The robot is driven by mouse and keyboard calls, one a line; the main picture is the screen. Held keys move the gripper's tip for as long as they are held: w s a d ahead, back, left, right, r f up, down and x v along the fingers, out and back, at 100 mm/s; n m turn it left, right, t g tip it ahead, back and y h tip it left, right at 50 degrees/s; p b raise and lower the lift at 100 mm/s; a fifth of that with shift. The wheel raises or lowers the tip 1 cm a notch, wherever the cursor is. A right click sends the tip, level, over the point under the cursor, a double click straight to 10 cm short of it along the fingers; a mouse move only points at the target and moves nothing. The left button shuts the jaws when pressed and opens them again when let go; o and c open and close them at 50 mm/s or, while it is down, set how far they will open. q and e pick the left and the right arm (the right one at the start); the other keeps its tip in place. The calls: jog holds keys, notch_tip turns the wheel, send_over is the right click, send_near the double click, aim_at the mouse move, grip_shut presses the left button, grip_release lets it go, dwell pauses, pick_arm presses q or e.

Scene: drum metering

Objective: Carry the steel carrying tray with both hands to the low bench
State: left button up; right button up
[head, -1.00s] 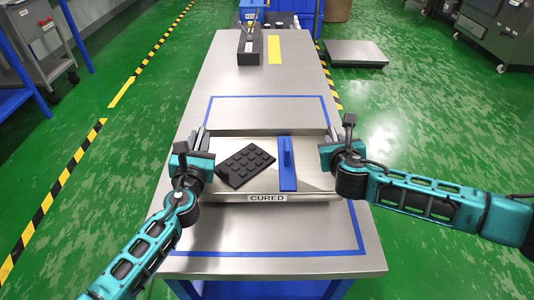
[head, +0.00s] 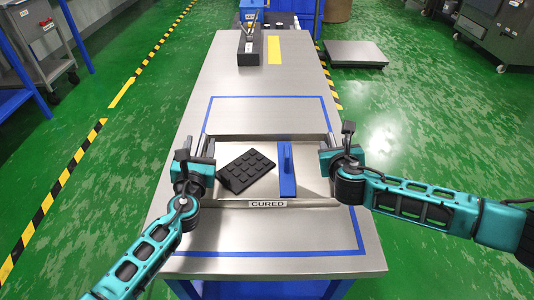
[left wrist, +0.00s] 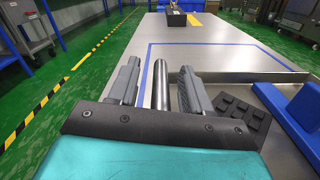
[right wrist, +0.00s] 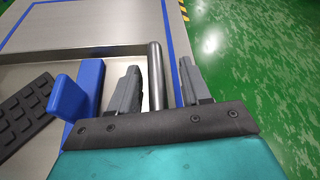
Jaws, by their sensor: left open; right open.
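The steel carrying tray (head: 235,152) sits on the steel table inside a blue taped outline, its front marked CURED. It holds a black studded block (head: 247,170) and a blue piece with an upright fin (head: 287,172). My left gripper (head: 203,143) is at the tray's left end, open, with the left handle bar (left wrist: 161,88) between its fingers. My right gripper (head: 329,142) is at the right end, open, with the right handle bar (right wrist: 156,78) between its fingers. I cannot pick out the low bench with certainty.
The steel table (head: 265,78) runs away from me, clear beyond the outline up to a dark block (head: 249,50) and a yellow strip (head: 274,50). A low flat grey platform (head: 355,53) stands on the floor at right. Green floor is open on both sides.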

pick_arm(q)
jog(key=shift+s, duration=0.1)
pick_arm(e)
jog(key=shift+a, duration=0.1)
pick_arm(q)
jog(key=s, duration=1.1)
jog(key=shift+s, duration=0.4)
pick_arm(e)
jog(key=d+v, duration=0.1)
jog(key=v, duration=1.1)
jog(key=shift+a, duration=0.45)
